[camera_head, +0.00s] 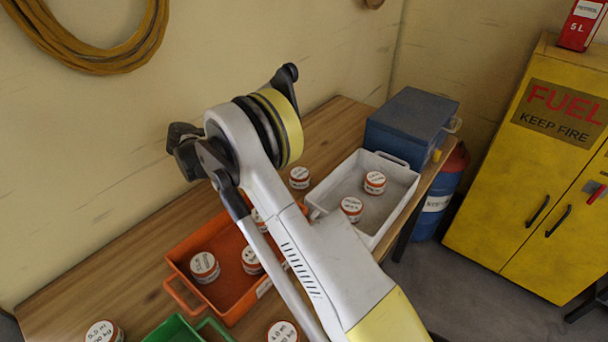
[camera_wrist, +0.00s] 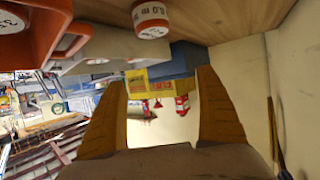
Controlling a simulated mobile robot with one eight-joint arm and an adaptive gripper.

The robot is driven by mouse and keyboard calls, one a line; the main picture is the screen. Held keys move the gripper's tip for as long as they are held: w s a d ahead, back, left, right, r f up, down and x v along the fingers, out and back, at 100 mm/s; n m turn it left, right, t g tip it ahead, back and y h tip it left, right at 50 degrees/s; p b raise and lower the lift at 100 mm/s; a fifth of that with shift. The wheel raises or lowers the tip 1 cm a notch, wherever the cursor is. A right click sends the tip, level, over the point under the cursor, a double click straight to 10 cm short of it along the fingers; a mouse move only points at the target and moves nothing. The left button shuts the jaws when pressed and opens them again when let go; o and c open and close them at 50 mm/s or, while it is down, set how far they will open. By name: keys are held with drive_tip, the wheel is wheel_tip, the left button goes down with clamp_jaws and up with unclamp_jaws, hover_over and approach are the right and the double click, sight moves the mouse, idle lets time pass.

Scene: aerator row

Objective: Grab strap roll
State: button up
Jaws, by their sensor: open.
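Several small strap rolls, white-topped with orange-red bands and printed labels, show in the head view. One roll (camera_head: 299,178) sits on bare table between the trays; two, a nearer roll (camera_head: 351,209) and a farther roll (camera_head: 374,182), are in the white tray (camera_head: 389,228). Others, such as this roll (camera_head: 205,267), are in the orange tray (camera_head: 238,309). More rolls lie at the front, one at left (camera_head: 104,332) and one at right (camera_head: 282,332). In the wrist view my gripper (camera_wrist: 162,82) is open and empty, with a roll (camera_wrist: 151,20) above and apart from its fingers.
A blue box (camera_head: 408,125) stands behind the white tray. A green tray (camera_head: 175,331) is at the front. A blue drum (camera_head: 436,205) and yellow fuel cabinet (camera_head: 530,170) stand right of the wooden table (camera_head: 75,285). A hose (camera_head: 95,58) hangs on the wall.

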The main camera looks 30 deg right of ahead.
wheel_tip(320, 180, down, 6)
drive_tip(key=shift+a+f+b, duration=0.15)
drive_tip(key=shift+f+b, duration=0.1)
drive_tip(key=shift+b, duration=0.7)
drive_tip(key=x, duration=0.2)
drive_tip(key=shift+s+d+f+b, duration=0.15)
drive_tip(key=shift+d+f+b, duration=0.1)
drive_tip(key=shift+f+b, duration=0.1)
drive_tip(key=b+x, duration=0.1)
drive_tip(key=x, duration=0.4)
drive_tip(key=shift+d+b, duration=0.1)
drive_tip(key=shift+b, duration=0.25)
drive_tip(key=c, duration=1.4)
